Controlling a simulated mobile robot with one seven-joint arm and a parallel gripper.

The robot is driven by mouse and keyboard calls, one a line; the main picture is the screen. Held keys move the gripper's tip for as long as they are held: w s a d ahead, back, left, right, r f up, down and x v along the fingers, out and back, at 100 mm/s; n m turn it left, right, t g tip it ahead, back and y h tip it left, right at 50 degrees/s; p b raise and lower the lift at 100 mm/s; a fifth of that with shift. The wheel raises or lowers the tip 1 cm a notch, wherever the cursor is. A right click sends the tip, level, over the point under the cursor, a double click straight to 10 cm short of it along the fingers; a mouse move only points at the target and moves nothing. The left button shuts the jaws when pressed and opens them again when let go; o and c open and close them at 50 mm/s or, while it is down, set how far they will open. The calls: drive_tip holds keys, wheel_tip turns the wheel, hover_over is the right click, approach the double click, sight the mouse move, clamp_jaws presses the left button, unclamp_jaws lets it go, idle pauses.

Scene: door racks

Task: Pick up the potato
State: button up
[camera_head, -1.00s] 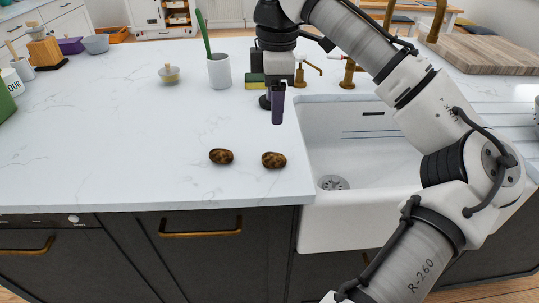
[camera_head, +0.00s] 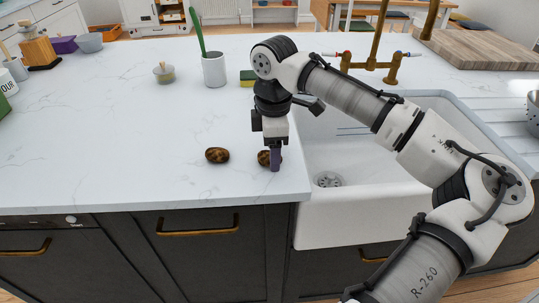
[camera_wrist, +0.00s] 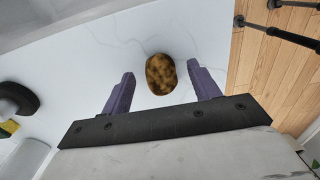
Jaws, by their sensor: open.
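Two brown mottled potatoes rest on the white counter. One potato (camera_head: 217,155) lies alone to the left. The other potato (camera_head: 263,157) is at my gripper (camera_head: 275,160), which hides its right part in the head view. In the wrist view, a potato (camera_wrist: 161,74) lies between the lines of my gripper's two purple fingers (camera_wrist: 160,85), a little nearer the right finger. The fingers are open and apart from it on both sides in that view. I cannot tell whether the fingertips touch the counter.
The white counter (camera_head: 120,130) is clear around the potatoes. A white sink (camera_head: 370,165) lies right of my gripper. A white cup with a green utensil (camera_head: 214,70), a small lidded jar (camera_head: 163,73) and a sponge (camera_head: 247,78) stand farther back.

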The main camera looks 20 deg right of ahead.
drive_tip(key=shift+f, duration=0.5)
drive_tip(key=c, duration=1.1)
drive_tip(key=shift+o, duration=0.2)
